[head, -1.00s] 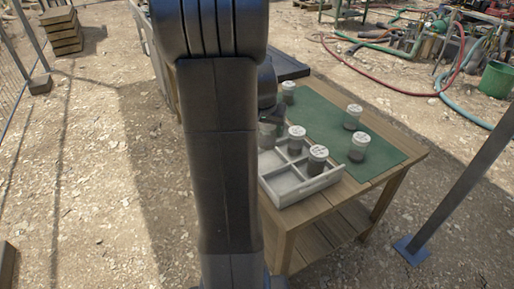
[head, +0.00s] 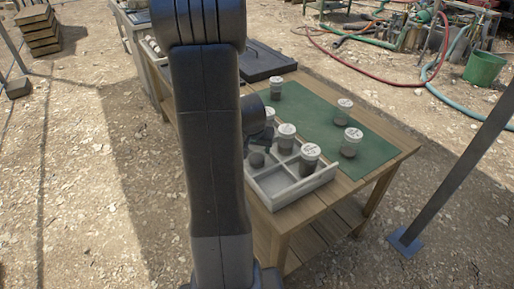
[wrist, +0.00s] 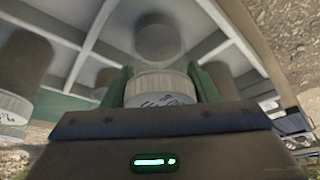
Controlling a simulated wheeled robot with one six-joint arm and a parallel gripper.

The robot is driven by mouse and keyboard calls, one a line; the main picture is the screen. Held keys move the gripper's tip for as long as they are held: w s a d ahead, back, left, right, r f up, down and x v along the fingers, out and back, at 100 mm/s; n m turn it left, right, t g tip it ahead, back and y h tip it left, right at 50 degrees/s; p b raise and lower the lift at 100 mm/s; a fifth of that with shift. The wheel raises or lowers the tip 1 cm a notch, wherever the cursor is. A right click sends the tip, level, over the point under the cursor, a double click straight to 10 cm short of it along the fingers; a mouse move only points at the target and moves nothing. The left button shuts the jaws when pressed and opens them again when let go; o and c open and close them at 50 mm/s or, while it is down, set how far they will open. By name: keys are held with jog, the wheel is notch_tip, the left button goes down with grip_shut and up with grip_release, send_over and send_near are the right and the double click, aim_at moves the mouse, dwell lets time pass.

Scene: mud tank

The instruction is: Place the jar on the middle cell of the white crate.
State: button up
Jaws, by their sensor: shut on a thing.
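The white crate (head: 287,199), divided into cells, stands on the front of the wooden table. My gripper (wrist: 160,88) has its green fingers closed on the white, marked lid of a jar (wrist: 160,98). In the head view my gripper is partly hidden by my arm, over the left part of the crate. A dark round shape (head: 257,159) shows beneath it; I cannot tell whether it is the held jar's body or a shadow. Two other white-lidded jars (head: 286,138) (head: 309,160) stand at the crate's back and right cells. Contact below the held jar is not visible.
Several jars stand on the green mat (head: 318,118), including one at its right (head: 351,141). One jar lid (head: 269,115) shows just behind my gripper. In the wrist view a jar (wrist: 25,65) stands close on the left. A dark tray (head: 265,62) lies behind.

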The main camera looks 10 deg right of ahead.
jog(key=shift+r, duration=0.1)
jog(key=shift+f, duration=0.25)
jog(key=o, duration=1.2)
jog(key=shift+r, duration=0.1)
jog(key=shift+s+r, duration=0.1)
jog(key=shift+r, duration=0.5)
jog(key=p+v, duration=0.1)
jog(key=v, duration=1)
jog(key=shift+p, duration=0.35)
jog(key=shift+s+a, duration=0.1)
jog(key=shift+s, duration=0.05)
